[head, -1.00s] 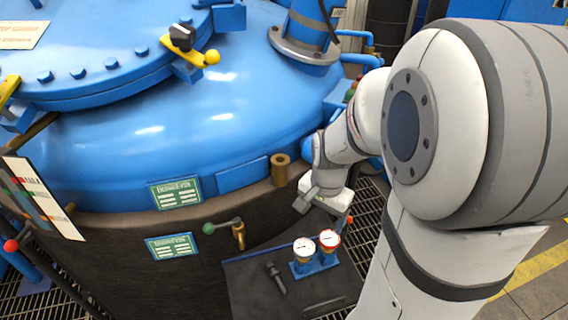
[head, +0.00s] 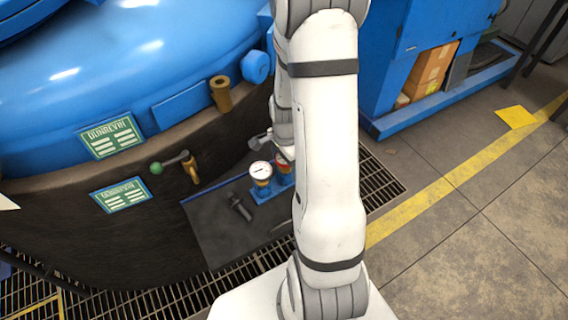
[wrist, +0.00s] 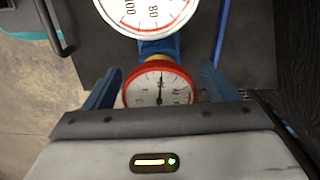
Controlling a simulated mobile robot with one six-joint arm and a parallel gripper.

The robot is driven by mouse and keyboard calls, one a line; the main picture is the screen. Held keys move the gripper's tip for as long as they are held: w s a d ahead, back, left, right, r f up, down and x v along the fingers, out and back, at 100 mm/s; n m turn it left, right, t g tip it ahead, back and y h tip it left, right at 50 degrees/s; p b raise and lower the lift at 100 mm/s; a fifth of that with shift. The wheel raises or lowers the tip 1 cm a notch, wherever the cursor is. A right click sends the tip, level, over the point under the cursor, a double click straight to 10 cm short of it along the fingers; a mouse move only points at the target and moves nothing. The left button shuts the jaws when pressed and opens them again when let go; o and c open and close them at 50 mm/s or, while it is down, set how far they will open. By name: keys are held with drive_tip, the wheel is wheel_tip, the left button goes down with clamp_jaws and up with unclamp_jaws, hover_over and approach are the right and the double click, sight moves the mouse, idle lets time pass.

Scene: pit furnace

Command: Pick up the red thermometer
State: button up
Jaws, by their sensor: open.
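The red thermometer, a round white dial with a thick red rim, shows in the wrist view (wrist: 158,88), between the two blue fingers of my gripper (wrist: 160,80). The fingers stand apart on either side, with no clear contact. In the head view the thermometer (head: 283,166) is partly hidden behind my arm, and my gripper (head: 266,142) is just behind and above it. A second dial gauge (head: 261,171) stands to its left on the same blue base (head: 258,195). A larger dial (wrist: 148,12) is cut off at the top of the wrist view.
A dark bolt-like part (head: 240,206) lies on the dark shelf (head: 220,235) left of the gauges. A green-knobbed lever (head: 170,162) and the big blue vessel (head: 90,70) are to the left. Open floor (head: 450,220) lies to the right.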

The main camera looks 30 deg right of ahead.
drive_tip(key=shift+f, duration=0.3)
drive_tip(key=shift+c, duration=0.3)
drive_tip(key=c, duration=1)
wheel_tip(320, 180, up, 10)
drive_tip(key=shift+p, duration=0.9)
drive_tip(key=shift+c, duration=0.2)
wheel_tip(320, 180, up, 8)
drive_tip(key=p, duration=0.5)
drive_tip(key=shift+f+p, duration=0.2)
drive_tip(key=shift+p, duration=0.15)
